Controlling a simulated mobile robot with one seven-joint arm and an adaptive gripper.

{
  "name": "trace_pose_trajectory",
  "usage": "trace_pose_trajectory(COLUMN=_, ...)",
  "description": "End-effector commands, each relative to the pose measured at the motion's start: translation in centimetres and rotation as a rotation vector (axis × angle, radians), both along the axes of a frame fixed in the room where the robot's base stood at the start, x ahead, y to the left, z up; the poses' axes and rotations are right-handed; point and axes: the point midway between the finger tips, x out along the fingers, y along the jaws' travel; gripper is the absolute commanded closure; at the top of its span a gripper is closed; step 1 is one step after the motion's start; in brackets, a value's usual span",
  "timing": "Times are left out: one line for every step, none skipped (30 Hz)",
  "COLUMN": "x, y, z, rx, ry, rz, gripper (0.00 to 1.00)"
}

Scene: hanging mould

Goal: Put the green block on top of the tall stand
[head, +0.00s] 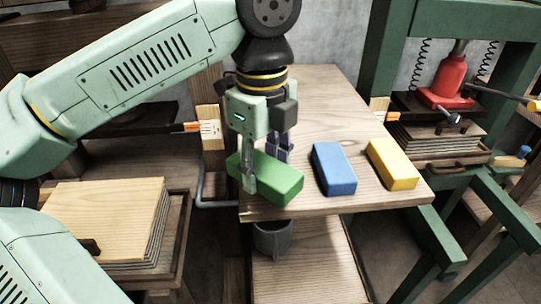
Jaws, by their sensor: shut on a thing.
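My gripper (265,172) points down over the near left part of the wooden table. It is shut on the green block (278,181), with one finger on the block's near side and the other behind it. The block lies at a slant close to the table's left edge. I cannot tell whether it touches the table or is slightly above it. I cannot make out for certain which thing is the tall stand.
A blue block (333,168) and a yellow block (391,164) lie on the wooden table (330,100) to the right. A grey bucket (272,239) stands on a lower shelf. A green press with a red jack (450,82) is at right. Stacked boards (110,215) lie at left.

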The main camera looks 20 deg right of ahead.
Motion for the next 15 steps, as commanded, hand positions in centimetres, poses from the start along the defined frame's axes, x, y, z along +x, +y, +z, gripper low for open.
trace_pose_trajectory(x=0.9, y=-0.7, z=0.3, rx=-0.002, ry=0.003, rz=-0.001, gripper=0.86)
trace_pose_trajectory(x=1.4, y=-1.0, z=0.2, rx=-0.002, ry=0.003, rz=-0.002, gripper=0.86)
trace_pose_trajectory(x=2.0, y=-1.3, z=0.1, rx=-0.002, ry=0.003, rz=-0.001, gripper=0.86)
trace_pose_trajectory(x=2.3, y=-1.6, z=0.0, rx=-0.001, ry=0.003, rz=-0.002, gripper=0.86)
trace_pose_trajectory(x=2.6, y=-1.7, z=-0.1, rx=-0.002, ry=0.001, rz=-0.002, gripper=0.86)
trace_pose_trajectory(x=3.0, y=-1.9, z=-0.1, rx=-0.002, ry=0.001, rz=-0.001, gripper=0.86)
trace_pose_trajectory(x=3.1, y=-2.0, z=-0.2, rx=-0.002, ry=0.001, rz=0.000, gripper=0.86)
trace_pose_trajectory(x=3.3, y=-2.1, z=-0.2, rx=-0.002, ry=0.001, rz=0.000, gripper=0.86)
trace_pose_trajectory(x=3.5, y=-2.2, z=-0.2, rx=-0.001, ry=0.000, rz=-0.001, gripper=0.86)
trace_pose_trajectory(x=3.7, y=-2.4, z=-0.3, rx=-0.001, ry=0.000, rz=-0.001, gripper=0.86)
trace_pose_trajectory(x=4.0, y=-2.6, z=-0.3, rx=-0.002, ry=0.001, rz=-0.001, gripper=0.86)
trace_pose_trajectory(x=4.6, y=-2.9, z=-0.3, rx=-0.001, ry=0.003, rz=0.000, gripper=0.86)
trace_pose_trajectory(x=4.6, y=-2.9, z=-0.9, rx=-0.001, ry=0.004, rz=-0.001, gripper=0.86)
trace_pose_trajectory(x=4.5, y=-2.8, z=-1.5, rx=0.000, ry=0.004, rz=-0.003, gripper=0.86)
trace_pose_trajectory(x=4.4, y=-2.8, z=-2.1, rx=-0.001, ry=0.004, rz=-0.003, gripper=0.86)
